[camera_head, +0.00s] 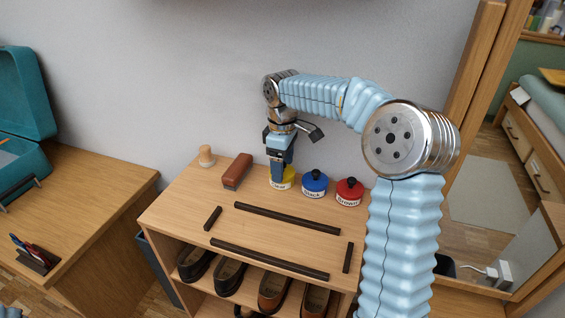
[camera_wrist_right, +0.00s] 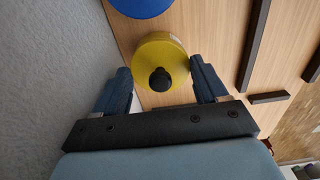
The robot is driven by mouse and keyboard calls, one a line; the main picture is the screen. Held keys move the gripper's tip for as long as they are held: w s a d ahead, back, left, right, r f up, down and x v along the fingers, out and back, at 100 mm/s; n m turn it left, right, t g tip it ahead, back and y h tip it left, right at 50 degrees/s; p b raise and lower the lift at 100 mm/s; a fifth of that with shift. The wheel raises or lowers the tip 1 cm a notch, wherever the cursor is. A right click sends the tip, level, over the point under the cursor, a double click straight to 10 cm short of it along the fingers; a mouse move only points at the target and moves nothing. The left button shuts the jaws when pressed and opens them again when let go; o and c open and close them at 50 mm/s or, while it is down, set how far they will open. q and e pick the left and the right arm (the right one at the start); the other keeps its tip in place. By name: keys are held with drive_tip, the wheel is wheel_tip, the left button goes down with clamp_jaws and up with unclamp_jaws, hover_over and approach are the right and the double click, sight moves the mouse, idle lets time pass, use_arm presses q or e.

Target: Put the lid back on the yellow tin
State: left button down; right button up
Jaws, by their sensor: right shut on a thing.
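The yellow tin (camera_head: 283,185) stands on the top of the wooden shelf unit, left of a blue tin and a red tin. The round yellow lid (camera_wrist_right: 155,58) with a black knob (camera_wrist_right: 161,79) shows in the right wrist view, directly over the tin. My right gripper (camera_wrist_right: 160,75) points down over the tin with its fingers on either side of the lid, shut on the lid. In the head view the right gripper (camera_head: 280,172) hides the lid and the tin's upper part. I cannot tell whether the lid is fully seated. My left gripper is not in view.
The blue tin (camera_head: 314,184) and red tin (camera_head: 349,192) stand close on the right. A brown brush (camera_head: 237,170) and wooden knob (camera_head: 206,156) lie left. Dark strips (camera_head: 287,218) lie in front. Shoes (camera_head: 229,276) fill the shelf below. A wall is close behind.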

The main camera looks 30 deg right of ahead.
drive_tip(key=o, duration=1.1)
drive_tip(key=shift+c, duration=0.2)
drive_tip(key=shift+d+r, duration=0.1)
